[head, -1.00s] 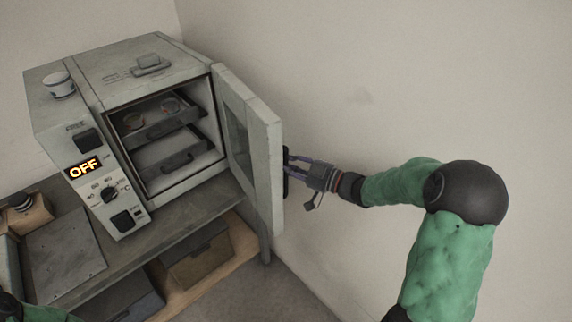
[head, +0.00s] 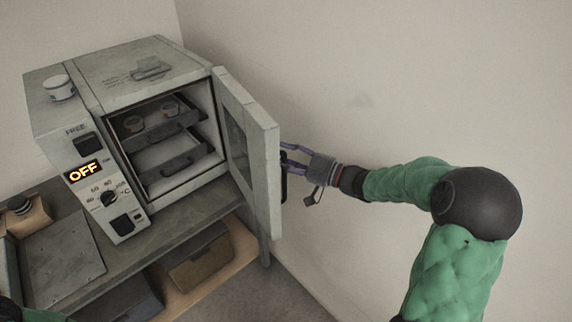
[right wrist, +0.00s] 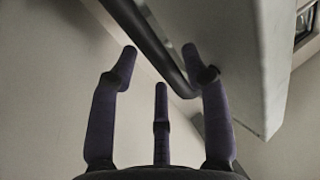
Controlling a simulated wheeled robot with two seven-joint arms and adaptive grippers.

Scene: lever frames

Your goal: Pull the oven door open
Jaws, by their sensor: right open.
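The grey oven (head: 150,62) stands on a bench at the left with its display reading OFF. Its door (head: 262,165) is swung wide open to the right, showing the trays inside. The dark bar handle (head: 284,188) is on the door's outer face, partly hidden by the door edge. My right gripper (head: 285,158) is beside the handle on the outer side, with fingers spread. In the right wrist view the handle (right wrist: 152,42) runs between the open fingertips (right wrist: 160,62); I cannot tell whether they touch it. My left gripper is out of view.
Two trays (head: 185,162) sit in the oven, with small round containers on the upper one. A white jar (head: 59,88) stands on top. The bench (head: 180,222) has a lower shelf with boxes. A bare wall is behind my right arm.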

